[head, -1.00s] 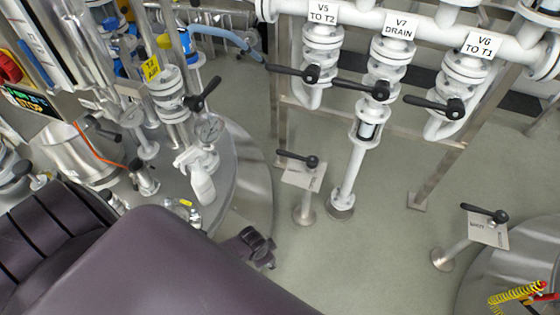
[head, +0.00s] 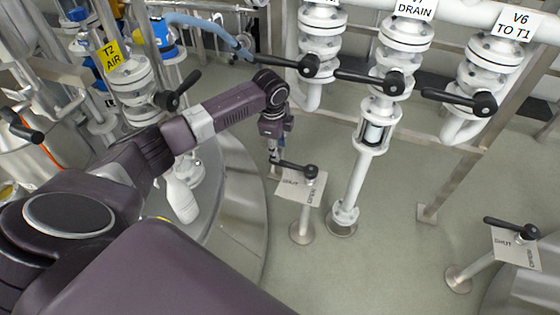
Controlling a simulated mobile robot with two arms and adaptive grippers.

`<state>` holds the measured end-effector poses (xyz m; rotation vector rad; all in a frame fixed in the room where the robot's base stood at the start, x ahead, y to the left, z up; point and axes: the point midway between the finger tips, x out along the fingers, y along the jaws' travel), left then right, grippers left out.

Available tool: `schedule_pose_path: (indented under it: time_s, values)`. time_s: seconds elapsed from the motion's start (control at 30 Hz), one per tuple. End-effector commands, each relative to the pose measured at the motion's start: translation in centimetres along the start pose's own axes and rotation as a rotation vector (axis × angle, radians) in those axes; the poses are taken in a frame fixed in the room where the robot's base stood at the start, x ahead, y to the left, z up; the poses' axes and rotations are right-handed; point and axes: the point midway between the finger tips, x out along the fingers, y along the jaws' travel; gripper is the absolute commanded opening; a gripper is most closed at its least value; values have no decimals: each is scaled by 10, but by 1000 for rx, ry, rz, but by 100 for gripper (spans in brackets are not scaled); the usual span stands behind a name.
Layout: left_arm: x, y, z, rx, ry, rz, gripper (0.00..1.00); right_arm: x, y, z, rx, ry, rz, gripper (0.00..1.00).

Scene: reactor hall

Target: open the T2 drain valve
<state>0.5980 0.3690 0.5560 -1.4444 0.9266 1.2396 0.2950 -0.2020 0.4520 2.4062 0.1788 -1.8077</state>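A black lever (head: 292,167) sits on a post-mounted valve beside the tank marked T2 AIR. Its plate (head: 301,189) reads SHUT on the left and OPEN on the right. The lever points left, along the SHUT side. No T2 drain label is readable on it. My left gripper (head: 273,154) points down at the lever's free end, very close to it. Contact and finger opening are too small to tell. My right gripper is not in view.
Black-handled valves (head: 370,80) hang from white pipes behind, with labels DRAIN and V6 TO T1. A similar post valve (head: 512,236) stands at the lower right. The steel tank (head: 237,230) is at left. The floor (head: 370,265) between the posts is clear.

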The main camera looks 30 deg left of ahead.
Motion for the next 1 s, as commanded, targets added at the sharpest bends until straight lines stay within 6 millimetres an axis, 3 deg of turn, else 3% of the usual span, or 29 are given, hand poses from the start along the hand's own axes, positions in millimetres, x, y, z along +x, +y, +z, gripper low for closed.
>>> schedule_pose_path:
  time_s: [0.43,0.63,0.97,1.0]
  values:
    - [52,1,-1,-1,1,0,34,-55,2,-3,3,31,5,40]
    - [72,0,-1,-1,1,-1,34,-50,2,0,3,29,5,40]
    - [75,0,-1,0,1,-1,34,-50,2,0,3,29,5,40]
    - [75,0,-1,0,1,-1,30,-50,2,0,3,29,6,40]
